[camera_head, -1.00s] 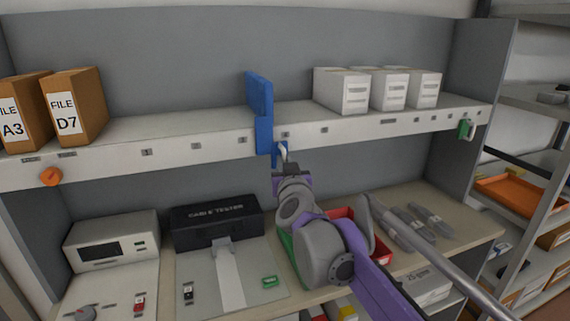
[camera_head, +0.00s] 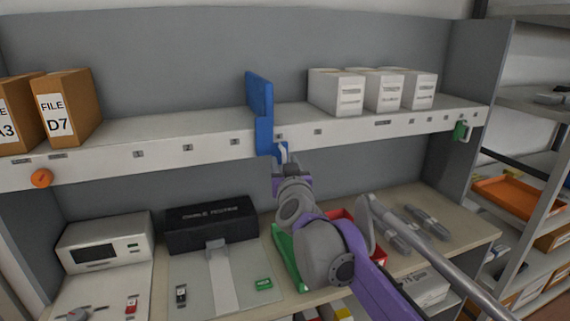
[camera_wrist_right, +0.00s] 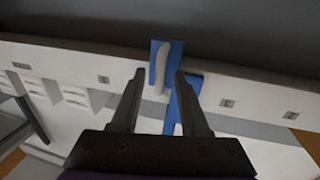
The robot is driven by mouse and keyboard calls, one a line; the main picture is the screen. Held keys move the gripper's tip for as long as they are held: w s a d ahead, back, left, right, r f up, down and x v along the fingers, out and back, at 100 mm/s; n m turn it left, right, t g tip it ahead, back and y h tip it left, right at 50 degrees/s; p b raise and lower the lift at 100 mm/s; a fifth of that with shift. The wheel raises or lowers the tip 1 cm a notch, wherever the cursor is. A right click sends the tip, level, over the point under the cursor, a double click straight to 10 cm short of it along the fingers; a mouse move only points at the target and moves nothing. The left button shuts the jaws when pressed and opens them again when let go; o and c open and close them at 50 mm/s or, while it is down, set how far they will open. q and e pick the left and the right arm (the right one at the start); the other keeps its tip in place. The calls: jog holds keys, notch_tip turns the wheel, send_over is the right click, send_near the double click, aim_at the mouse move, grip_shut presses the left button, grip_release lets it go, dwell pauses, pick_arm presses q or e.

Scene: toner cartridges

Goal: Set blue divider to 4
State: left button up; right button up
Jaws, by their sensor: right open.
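The blue divider (camera_head: 261,97) stands upright on the shelf, with its front plate hanging over the white shelf edge between two small number tags. A pale handle (camera_wrist_right: 161,66) sits on the blue front plate. My right gripper (camera_head: 281,160) is at this front plate, below the shelf edge. In the right wrist view, my right gripper (camera_wrist_right: 161,75) is open, with one finger on each side of the handle and gaps showing. The tag just right of the divider (camera_head: 280,136) and the tag left of it (camera_head: 234,142) are too small to read surely. My left gripper is out of view.
Brown file boxes (camera_head: 66,108) stand at the shelf's left, white boxes (camera_head: 334,93) to the right of the divider. Below are a black cable tester (camera_head: 210,224) and a red bin (camera_head: 342,216).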

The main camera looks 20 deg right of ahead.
jog(key=s+a+b, duration=0.1)
jog(key=s+a, duration=0.1)
jog(key=s, duration=0.8)
jog(key=shift+s, duration=0.35)
jog(key=s+a+f+n+g+y+p, duration=0.1)
jog(key=s+a+f+n+g+y, duration=0.2)
jog(key=f, duration=0.4)
jog(key=s+a+f+n+g+y+p, duration=0.1)
jog(key=s+a+f+g+y+p, duration=0.15)
jog(key=s+a+f, duration=0.4)
jog(key=s+d+f+m+g+h, duration=0.1)
jog(key=s+d+f+g, duration=0.2)
jog(key=s+f, duration=0.4)
jog(key=s+d+f+g+h+p, duration=0.1)
jog(key=s+d+f+g, duration=0.2)
jog(key=s+f, duration=0.5)
notch_tip(320, 180, down, 4)
jog(key=shift+s+d+f+m+g, duration=0.2)
jog(key=shift+s+d+m+g, duration=0.15)
jog(key=shift+d, duration=0.2)
